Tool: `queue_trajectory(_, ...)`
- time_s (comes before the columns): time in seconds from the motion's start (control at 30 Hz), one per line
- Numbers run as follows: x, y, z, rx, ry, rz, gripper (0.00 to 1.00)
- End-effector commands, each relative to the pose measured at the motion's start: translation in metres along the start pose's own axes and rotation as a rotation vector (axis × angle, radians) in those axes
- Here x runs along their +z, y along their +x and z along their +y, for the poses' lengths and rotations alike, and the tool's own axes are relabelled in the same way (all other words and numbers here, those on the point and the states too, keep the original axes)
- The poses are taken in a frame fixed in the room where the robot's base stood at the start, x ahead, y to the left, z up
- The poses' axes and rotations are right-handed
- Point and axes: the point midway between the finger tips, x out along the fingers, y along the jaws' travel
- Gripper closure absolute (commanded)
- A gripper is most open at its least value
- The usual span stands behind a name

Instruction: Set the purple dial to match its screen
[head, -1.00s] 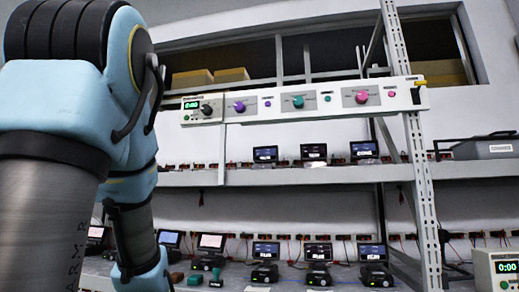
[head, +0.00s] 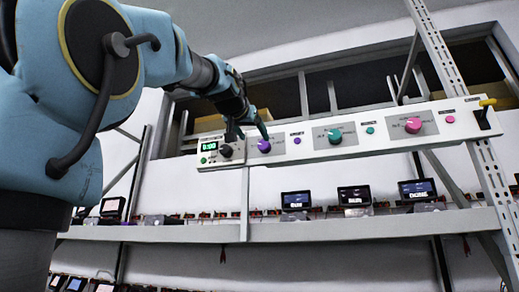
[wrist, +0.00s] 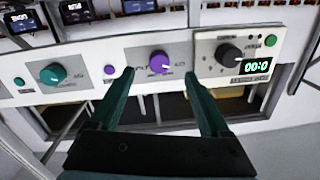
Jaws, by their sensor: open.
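The purple dial (head: 264,146) sits on a long white control panel (head: 372,150), between the black dial (head: 226,151) and a small purple button (head: 297,140). A lit green screen (head: 209,146) at the panel's left end seems to read 0:00. My gripper (head: 247,134) is open and empty, close in front of the panel. Whether it touches the dial, I cannot tell. The dial's marks are too small to read.
Teal (head: 335,136) and pink (head: 413,125) dials sit further right on the panel, with small buttons beside them. Below runs a shelf (head: 330,229) with several small monitors. A slotted metal upright (head: 450,65) crosses at right.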

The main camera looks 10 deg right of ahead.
Motion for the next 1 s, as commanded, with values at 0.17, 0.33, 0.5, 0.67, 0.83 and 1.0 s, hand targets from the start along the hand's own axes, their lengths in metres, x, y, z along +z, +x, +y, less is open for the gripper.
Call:
queue_trajectory(0.17,-0.019,-0.002,0.001,0.003,0.009,0.031,0.19)
queue_trajectory(0.33,-0.021,0.025,0.001,0.004,0.008,0.027,0.19)
queue_trajectory(0.5,-0.023,0.058,0.001,0.003,0.008,0.027,0.19)
queue_trajectory(0.67,-0.023,0.082,0.001,0.003,0.007,0.029,0.19)
queue_trajectory(0.83,-0.021,0.096,0.001,0.003,0.008,0.03,0.19)
queue_trajectory(1.0,-0.02,0.099,0.002,0.003,0.009,0.032,0.19)
